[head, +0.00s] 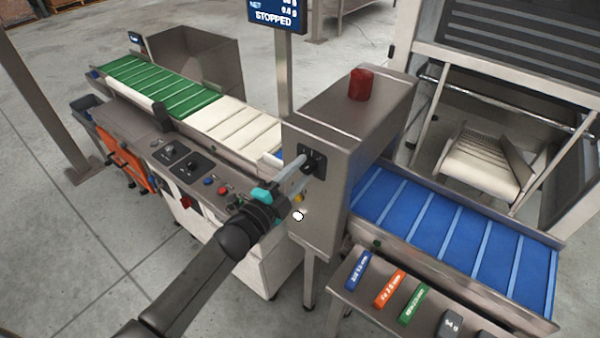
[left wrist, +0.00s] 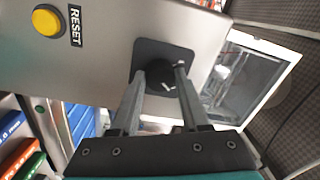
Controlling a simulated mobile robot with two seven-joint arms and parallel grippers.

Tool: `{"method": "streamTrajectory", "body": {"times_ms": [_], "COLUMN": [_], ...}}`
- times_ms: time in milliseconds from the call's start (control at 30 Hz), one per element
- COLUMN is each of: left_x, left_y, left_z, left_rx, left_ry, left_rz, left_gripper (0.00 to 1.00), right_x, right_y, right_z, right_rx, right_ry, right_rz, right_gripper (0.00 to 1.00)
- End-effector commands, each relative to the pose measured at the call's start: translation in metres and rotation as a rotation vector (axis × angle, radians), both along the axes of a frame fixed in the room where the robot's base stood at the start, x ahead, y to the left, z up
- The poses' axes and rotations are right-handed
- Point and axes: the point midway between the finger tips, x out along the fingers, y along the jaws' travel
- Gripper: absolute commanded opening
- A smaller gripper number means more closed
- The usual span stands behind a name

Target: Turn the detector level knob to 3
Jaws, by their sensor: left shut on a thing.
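The detector level knob (head: 313,161) is black and sits on a dark square plate on the front of the grey metal detector housing (head: 350,120). In the left wrist view the knob (left wrist: 157,88) is between my fingers, with the dark plate (left wrist: 152,50) behind it. My left gripper (head: 308,163) reaches in from the lower left and is shut on the knob; it also shows in the left wrist view (left wrist: 160,76). The fingers hide part of the knob and its scale. I cannot read which number it points to. My right gripper is not in view.
A yellow RESET button (left wrist: 47,20) is close to the knob on the same housing face. A red lamp (head: 361,84) tops the housing. A blue belt (head: 440,228) runs out to the right. Coloured blocks (head: 390,290) lie on a front shelf. A control panel (head: 185,163) is at left.

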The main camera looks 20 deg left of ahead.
Motion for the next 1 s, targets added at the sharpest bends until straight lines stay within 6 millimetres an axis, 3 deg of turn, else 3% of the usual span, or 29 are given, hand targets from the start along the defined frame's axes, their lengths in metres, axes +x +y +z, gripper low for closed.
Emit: {"method": "streamTrajectory", "body": {"times_ms": [667,700,933,1000], "left_x": [-0.0002,-0.0002,-0.0001,-0.0001], "left_y": [0.0005,0.0005,0.0004,0.0004], "left_z": [-0.0001,-0.0001,0.0,0.0], "left_rx": [0.065,0.065,0.062,0.062], "left_ry": [-0.023,-0.023,-0.022,-0.022], "left_rz": [0.0,0.0,0.0,0.0], "left_gripper": [0.0,0.48,0.74,0.76], "right_x": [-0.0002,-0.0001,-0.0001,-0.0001], "right_y": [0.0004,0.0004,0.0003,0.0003], "right_z": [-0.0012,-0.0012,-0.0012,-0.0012], "right_rx": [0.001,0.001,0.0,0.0], "right_ry": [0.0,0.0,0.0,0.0], "right_rz": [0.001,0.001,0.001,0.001], "right_gripper": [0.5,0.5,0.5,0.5]}}
